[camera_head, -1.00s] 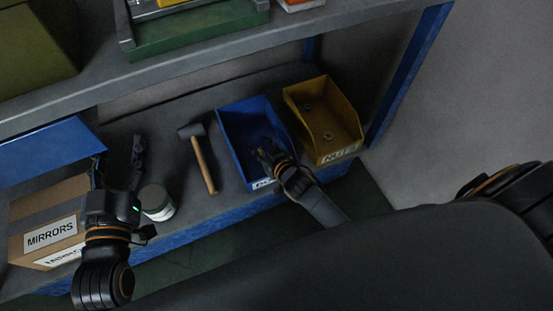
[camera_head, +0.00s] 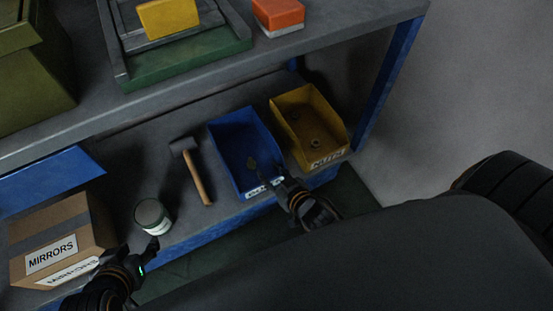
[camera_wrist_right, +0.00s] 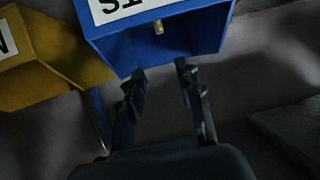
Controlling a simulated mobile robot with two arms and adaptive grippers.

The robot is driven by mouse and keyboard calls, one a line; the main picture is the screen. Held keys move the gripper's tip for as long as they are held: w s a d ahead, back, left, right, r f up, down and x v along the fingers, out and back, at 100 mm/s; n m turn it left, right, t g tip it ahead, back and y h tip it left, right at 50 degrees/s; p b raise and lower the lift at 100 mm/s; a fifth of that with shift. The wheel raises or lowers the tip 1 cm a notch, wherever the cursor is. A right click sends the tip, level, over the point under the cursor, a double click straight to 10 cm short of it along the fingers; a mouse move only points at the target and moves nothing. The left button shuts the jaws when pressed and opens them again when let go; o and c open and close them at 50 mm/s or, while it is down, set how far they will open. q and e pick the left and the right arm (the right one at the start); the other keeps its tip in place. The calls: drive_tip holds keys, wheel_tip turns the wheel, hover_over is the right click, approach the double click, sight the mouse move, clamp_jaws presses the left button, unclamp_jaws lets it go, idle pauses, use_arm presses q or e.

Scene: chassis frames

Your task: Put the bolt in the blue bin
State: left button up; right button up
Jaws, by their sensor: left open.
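The blue bin (camera_head: 226,139) stands on the lower shelf with its labelled front toward me. A small bolt-like piece (camera_head: 252,163) lies inside it near the front. In the right wrist view, a brassy piece (camera_wrist_right: 158,27) shows inside the blue bin (camera_wrist_right: 190,33), past the rim. My right gripper (camera_head: 275,176) is at the bin's front edge. Its fingers (camera_wrist_right: 160,85) are apart with nothing between them. My left gripper (camera_head: 150,250) is open and empty, low at the left in front of the shelf.
A hammer (camera_head: 197,175) lies to the left. A can (camera_head: 152,213) and a mirrors box (camera_head: 50,235) stand further left. The upper shelf (camera_head: 200,90) overhangs the back.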

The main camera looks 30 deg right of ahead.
drive_tip(key=s+d+r+g, duration=0.1)
drive_tip(key=s+r+g, duration=0.4)
drive_tip(key=s+r, duration=0.4)
wheel_tip(320, 180, up, 3)
drive_tip(key=shift+s+f+h, duration=0.15)
drive_tip(key=shift+s+h, duration=0.05)
drive_tip(key=shift+h, duration=0.1)
